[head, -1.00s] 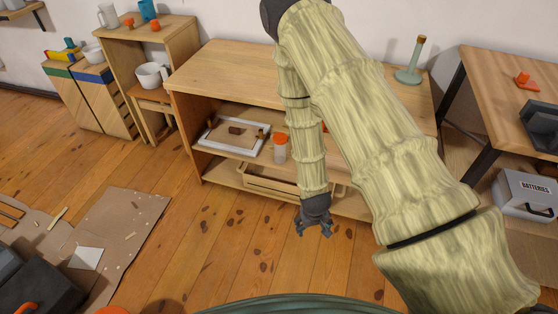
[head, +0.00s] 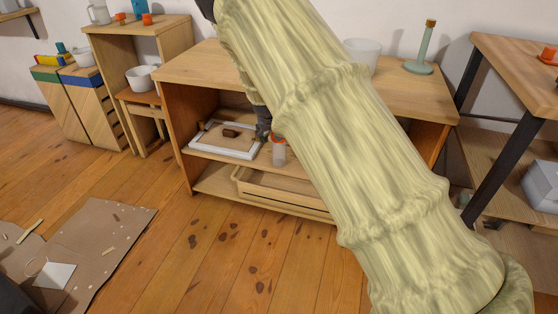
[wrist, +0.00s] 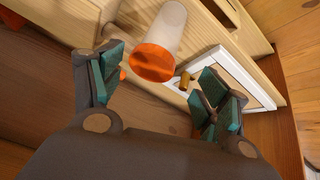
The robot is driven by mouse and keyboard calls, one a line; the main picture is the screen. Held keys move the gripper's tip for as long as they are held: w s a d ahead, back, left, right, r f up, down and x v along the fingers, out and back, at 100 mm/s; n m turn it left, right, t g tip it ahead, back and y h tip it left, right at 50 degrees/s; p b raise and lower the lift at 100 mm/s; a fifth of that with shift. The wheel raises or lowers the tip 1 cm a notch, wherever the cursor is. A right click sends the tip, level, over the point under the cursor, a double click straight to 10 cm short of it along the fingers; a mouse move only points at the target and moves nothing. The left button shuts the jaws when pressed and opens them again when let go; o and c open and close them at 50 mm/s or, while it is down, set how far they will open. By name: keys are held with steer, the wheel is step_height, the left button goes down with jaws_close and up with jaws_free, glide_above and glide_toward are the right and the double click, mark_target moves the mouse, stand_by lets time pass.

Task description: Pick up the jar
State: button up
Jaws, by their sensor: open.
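The jar (head: 279,153) is pale and translucent with an orange lid. It stands upright on the middle shelf of the wooden cabinet in the head view. In the wrist view the jar (wrist: 168,25) shows lid towards me, between and beyond my fingertips. My gripper (wrist: 163,84) is open, with a teal-padded finger on each side and nothing between them. In the head view my gripper (head: 263,125) is at the shelf opening, just left of and above the jar. My arm hides part of it.
A white-framed tray (head: 254,152) with small brown pieces lies on the shelf left of the jar. The cabinet top (head: 190,66) is above, and a slatted wooden crate (head: 262,186) is below.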

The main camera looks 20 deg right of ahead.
mark_target(279, 150)
steer(key=b+x, duration=0.1)
steer(key=x, duration=0.1)
steer(key=w+b+x, duration=0.1)
steer(key=x, duration=0.2)
steer(key=shift+w+b, duration=0.1)
steer(key=shift+b, duration=0.3)
steer(key=b+x, duration=0.2)
steer(key=x, duration=0.1)
steer(key=b+x, duration=0.1)
steer(key=x, duration=0.1)
steer(key=shift+s+d+f+b, duration=0.1)
steer(key=shift+s+f+b, duration=0.05)
steer(key=shift+s+b, duration=0.2)
steer(key=shift+c, duration=0.3)
steer(key=c, duration=1.1)
steer(key=shift+c, duration=0.2)
